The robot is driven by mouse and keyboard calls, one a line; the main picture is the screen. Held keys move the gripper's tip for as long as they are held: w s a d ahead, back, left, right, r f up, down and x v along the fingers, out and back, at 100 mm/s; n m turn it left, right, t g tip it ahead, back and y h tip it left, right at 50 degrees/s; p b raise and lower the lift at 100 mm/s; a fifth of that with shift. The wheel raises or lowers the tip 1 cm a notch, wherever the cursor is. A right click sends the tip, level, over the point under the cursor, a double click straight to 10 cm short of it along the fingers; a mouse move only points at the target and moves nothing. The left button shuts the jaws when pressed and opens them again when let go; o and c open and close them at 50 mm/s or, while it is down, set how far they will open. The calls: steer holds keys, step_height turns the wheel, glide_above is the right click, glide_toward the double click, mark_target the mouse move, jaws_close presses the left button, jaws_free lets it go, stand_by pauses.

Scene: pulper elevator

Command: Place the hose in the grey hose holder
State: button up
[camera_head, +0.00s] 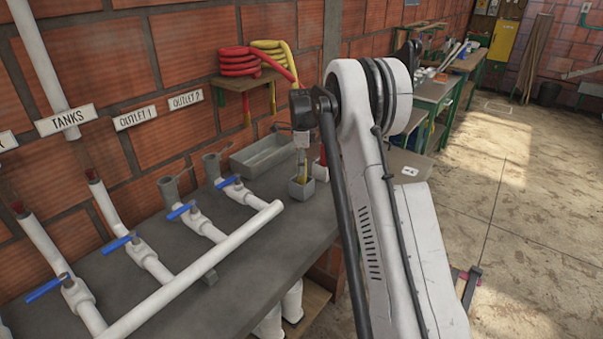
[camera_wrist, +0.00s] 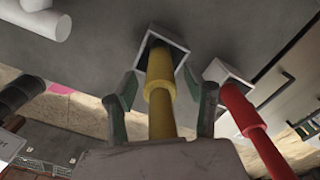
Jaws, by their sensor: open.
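The yellow hose end (camera_wrist: 160,72) sits in a square grey hose holder (camera_wrist: 177,46) in the wrist view, its tip inside the opening. In the head view this holder (camera_head: 301,190) stands on the grey bench, with a little of the yellow hose showing above it. My gripper (camera_wrist: 163,90) is open, one finger on each side of the yellow hose, with visible gaps. In the head view my gripper (camera_head: 301,148) is right above the holder. A red hose end (camera_wrist: 240,106) sits in a second grey holder (camera_wrist: 221,69) to the right.
White pipes with blue valve handles (camera_head: 181,211) line the bench left of the holders. A grey trough (camera_head: 262,155) lies behind. Coiled red and yellow hoses (camera_head: 240,65) rest on a wall shelf (camera_head: 246,82). Floor at right is largely clear.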

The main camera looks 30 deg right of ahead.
step_height(320, 180, up, 8)
steer(key=shift+f, duration=0.1)
steer(key=shift+s+a+r, duration=0.1)
steer(key=shift+r, duration=0.25)
steer(key=s+a+r+n+t, duration=0.2)
steer(key=s+a+r+n, duration=0.5)
steer(key=s, duration=0.3)
steer(key=s+a+r+n+t, duration=0.1)
steer(key=s+a+r+n, duration=0.3)
steer(key=s+a+r, duration=0.4)
steer(key=s+a+f+n+t, duration=0.1)
steer(key=s+n, duration=0.3)
steer(key=s, duration=0.5)
steer(key=s+a+f+n+t, duration=0.1)
steer(key=s+a+f+n, duration=0.3)
steer(key=s, duration=0.5)
steer(key=s+a+f+n+t, duration=0.2)
steer(key=s+a+n, duration=0.1)
steer(key=s, duration=0.6)
steer(key=shift+a+f+n, duration=0.15)
steer(key=shift+n, duration=0.75)
